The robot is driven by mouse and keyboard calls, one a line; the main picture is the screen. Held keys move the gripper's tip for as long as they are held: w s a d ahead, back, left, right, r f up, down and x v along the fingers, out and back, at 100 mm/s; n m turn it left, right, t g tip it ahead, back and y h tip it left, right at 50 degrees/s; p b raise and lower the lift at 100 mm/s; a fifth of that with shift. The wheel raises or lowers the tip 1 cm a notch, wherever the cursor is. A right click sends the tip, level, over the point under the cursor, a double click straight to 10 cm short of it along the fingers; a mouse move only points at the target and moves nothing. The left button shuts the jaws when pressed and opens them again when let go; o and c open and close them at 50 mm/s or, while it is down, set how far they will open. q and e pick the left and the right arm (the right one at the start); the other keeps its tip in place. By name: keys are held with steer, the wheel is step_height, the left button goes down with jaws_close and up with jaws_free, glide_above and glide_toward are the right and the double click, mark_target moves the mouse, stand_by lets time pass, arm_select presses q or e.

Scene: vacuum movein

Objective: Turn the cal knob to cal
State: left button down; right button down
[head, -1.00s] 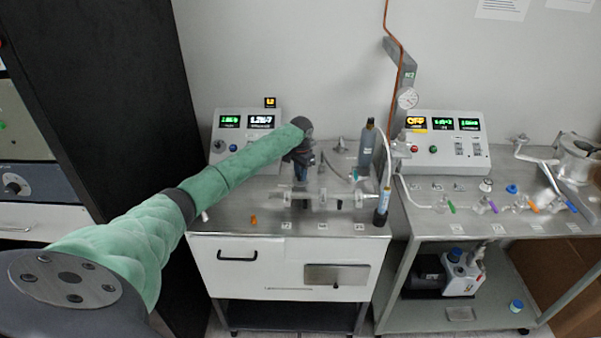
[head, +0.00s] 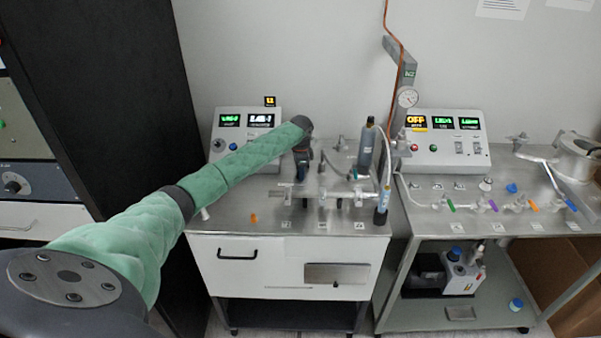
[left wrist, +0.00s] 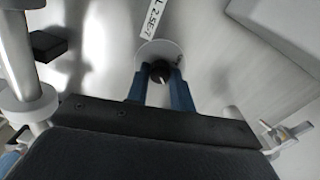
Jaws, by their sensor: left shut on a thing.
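A small black knob (left wrist: 158,72) with a white pointer mark sits in the middle of a pale round plate (left wrist: 150,52) in the left wrist view. My left gripper (left wrist: 159,76) has its two blue fingers on either side of the knob and is shut on it. In the head view my left gripper (head: 302,176) points down over the left bench, and the knob is hidden there. The pointer's scale marks are too small to read. My right gripper is not in view.
A white label (left wrist: 150,17) lies beside the round plate. Glass tubing (head: 345,196) and a grey bottle (head: 366,146) stand right of my gripper.

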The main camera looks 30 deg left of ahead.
arm_select(q)
steer(key=c, duration=1.2)
jaws_free()
steer(key=shift+r, duration=0.25)
step_height(320, 180, up, 6)
steer(key=b, duration=0.3)
steer(key=shift+w+f, duration=0.1)
steer(key=shift+r, duration=0.75)
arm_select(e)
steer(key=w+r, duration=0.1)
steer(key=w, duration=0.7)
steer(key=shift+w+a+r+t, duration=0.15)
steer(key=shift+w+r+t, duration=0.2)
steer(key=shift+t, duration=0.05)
